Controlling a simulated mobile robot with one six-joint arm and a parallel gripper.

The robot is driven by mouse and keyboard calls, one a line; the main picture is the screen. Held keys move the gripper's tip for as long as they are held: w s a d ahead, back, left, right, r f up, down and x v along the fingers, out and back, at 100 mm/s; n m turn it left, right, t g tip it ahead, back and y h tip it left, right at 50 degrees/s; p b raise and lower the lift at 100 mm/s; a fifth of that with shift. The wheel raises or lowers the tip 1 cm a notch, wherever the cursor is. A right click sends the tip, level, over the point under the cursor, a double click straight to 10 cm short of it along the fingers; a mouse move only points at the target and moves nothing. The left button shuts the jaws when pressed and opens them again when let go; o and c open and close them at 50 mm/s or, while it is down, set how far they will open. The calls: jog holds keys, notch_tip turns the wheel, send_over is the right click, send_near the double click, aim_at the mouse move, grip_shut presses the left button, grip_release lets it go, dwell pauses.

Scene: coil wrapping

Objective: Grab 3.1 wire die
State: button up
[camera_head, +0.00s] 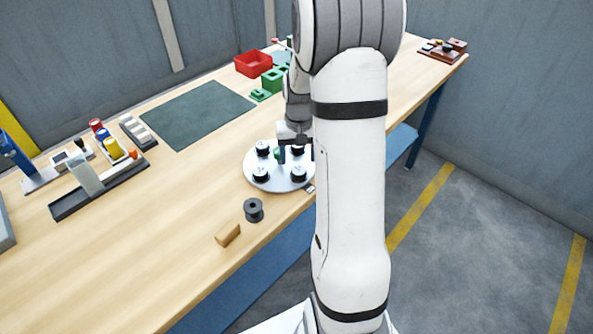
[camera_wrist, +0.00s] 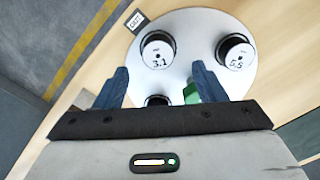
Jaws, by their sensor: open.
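The 3.1 wire die (camera_wrist: 158,52) is a black round piece with a white top marked 3.1. It stands on a round light-grey plate (camera_wrist: 196,78), beside an "OUT" label (camera_wrist: 135,20). In the head view the die beside the small label is the front right one (camera_head: 298,174) on the plate (camera_head: 280,186). My gripper (camera_wrist: 160,68) is open, its two blue fingers apart and empty. In the wrist view the 3.1 die shows just beyond and between the fingertips. In the head view my gripper (camera_head: 297,157) is over the plate's right part, partly hidden by my arm.
Another die (camera_wrist: 235,52), its number perhaps 5.6, stands right of the 3.1 die. A green piece (camera_wrist: 191,95) is by the right finger. A dark spool (camera_head: 253,210) and a wooden block (camera_head: 228,235) lie in front of the plate. A dark green mat (camera_head: 198,112) lies behind.

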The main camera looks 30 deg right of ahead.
aim_at(299, 170)
jog(key=f+p, duration=0.1)
jog(key=f, duration=0.4)
jog(key=shift+s+f, duration=0.15)
jog(key=shift+s, duration=0.05)
jog(key=c, duration=1.2)
